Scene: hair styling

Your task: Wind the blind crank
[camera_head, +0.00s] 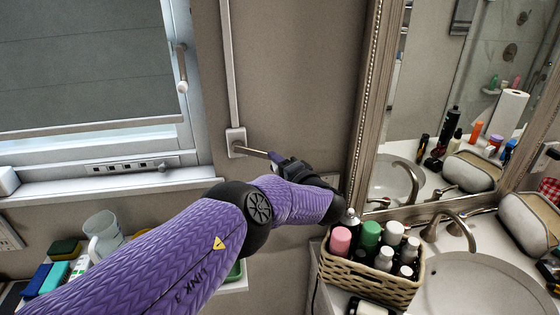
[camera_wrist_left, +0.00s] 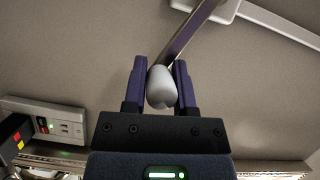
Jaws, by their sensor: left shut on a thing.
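The blind crank's wall box (camera_head: 236,142) is fixed to the wall at the foot of a vertical white rail (camera_head: 229,60). A metal crank arm (camera_head: 252,152) reaches from it to the right, to my left gripper (camera_head: 278,160). In the left wrist view, my left gripper (camera_wrist_left: 160,85) is shut on the white rounded crank knob (camera_wrist_left: 160,88), which sits between its two purple fingers. The crank arm (camera_wrist_left: 192,35) runs up and right from the knob. The grey blind (camera_head: 90,70) hangs over the window, with its lower edge above the sill. My right gripper is not in view.
A window handle (camera_head: 182,70) sticks out left of the rail. A wicker basket of bottles (camera_head: 372,278) stands on the counter near my left forearm, beside a sink (camera_head: 480,285) and a framed mirror (camera_head: 368,100). A glass mug (camera_head: 103,235) stands at lower left.

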